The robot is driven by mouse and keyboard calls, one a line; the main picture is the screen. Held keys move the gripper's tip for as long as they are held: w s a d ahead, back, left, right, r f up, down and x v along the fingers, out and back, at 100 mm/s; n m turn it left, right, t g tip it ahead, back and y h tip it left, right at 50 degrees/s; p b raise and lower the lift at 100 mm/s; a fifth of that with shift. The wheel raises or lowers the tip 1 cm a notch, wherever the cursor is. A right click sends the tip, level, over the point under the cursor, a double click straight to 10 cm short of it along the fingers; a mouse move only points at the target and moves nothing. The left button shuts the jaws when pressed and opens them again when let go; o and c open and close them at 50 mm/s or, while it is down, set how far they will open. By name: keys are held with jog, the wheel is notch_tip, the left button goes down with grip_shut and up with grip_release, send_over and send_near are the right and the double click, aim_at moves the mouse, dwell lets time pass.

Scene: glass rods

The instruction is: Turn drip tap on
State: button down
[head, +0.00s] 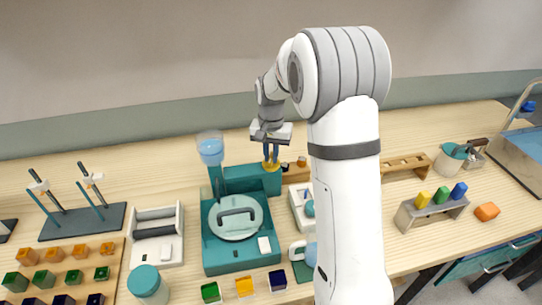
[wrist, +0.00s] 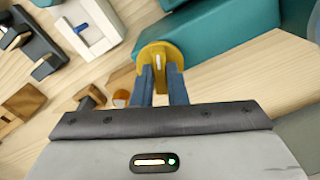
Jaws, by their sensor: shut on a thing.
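The drip tap is a round yellow knob (wrist: 146,52) with a pale raised mark on its face, set on the side of a teal block (wrist: 185,38). In the head view the yellow knob (head: 271,167) sits at the right end of the teal stand (head: 240,179), partly hidden by my fingers. My gripper (head: 271,153) points down at it. In the wrist view my gripper (wrist: 160,76) has its two blue-grey fingers closed on the knob, one on each side of its middle. A clear vessel of blue liquid (head: 211,150) stands at the stand's left.
A teal unit with a round lidded dish (head: 235,216) stands just in front of the tap. Small wooden pieces (head: 301,161) lie close to its right. A white device (head: 302,206) stands nearby, partly behind my arm. The table behind the stand is clear.

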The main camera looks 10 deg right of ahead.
aim_at(271, 157)
jog(key=n, duration=0.4)
jog(key=shift+n+b, duration=0.35)
jog(key=shift+n, duration=0.05)
dwell(0.4)
jog(key=c, duration=1.4)
grip_release()
jog(key=shift+c, duration=0.2)
notch_tip(271, 157, up, 7)
jog(key=shift+f+b, duration=0.1)
jog(key=shift+b, duration=0.3)
jog(key=shift+r, duration=0.55)
